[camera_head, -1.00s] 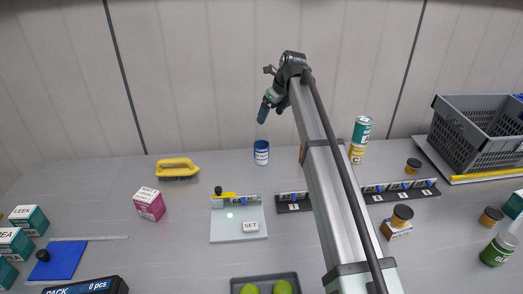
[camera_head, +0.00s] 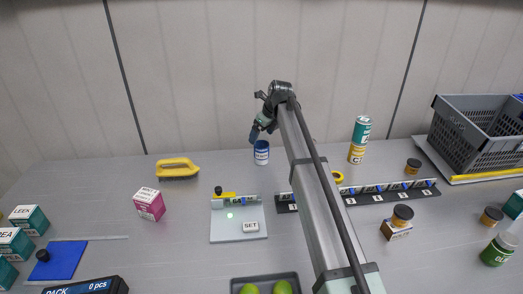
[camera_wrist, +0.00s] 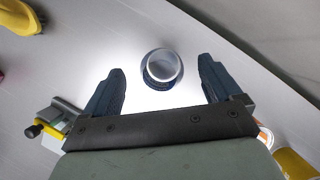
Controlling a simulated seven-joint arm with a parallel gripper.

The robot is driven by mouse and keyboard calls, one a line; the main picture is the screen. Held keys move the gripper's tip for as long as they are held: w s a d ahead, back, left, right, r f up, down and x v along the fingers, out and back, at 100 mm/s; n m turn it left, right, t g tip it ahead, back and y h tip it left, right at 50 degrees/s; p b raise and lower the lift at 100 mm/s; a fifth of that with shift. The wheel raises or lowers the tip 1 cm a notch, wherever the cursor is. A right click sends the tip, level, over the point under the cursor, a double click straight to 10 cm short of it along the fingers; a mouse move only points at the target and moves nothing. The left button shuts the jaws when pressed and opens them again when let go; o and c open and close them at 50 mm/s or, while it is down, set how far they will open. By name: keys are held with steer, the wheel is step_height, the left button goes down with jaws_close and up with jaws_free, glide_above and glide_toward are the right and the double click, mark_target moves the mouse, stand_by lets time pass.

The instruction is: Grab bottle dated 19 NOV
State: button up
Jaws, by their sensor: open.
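A blue bottle with a white band and a pale top (camera_head: 261,153) stands upright at the back of the table, near the wall. In the wrist view the same bottle (camera_wrist: 161,68) is seen from above, ahead of and between my fingertips, with clear space on both sides. My gripper (camera_head: 259,133) is above the bottle, its dark blue fingers pointing down; in the wrist view (camera_wrist: 162,80) the fingers are spread and empty. No date can be read on any bottle.
A yellow brush (camera_head: 177,168) lies left of the bottle. A grey crate (camera_head: 478,128) is at the back right.

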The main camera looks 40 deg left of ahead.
steer(key=shift+x, duration=1.5)
steer(key=shift+c, duration=0.3)
steer(key=c, duration=1.1)
steer(key=shift+r, duration=0.3)
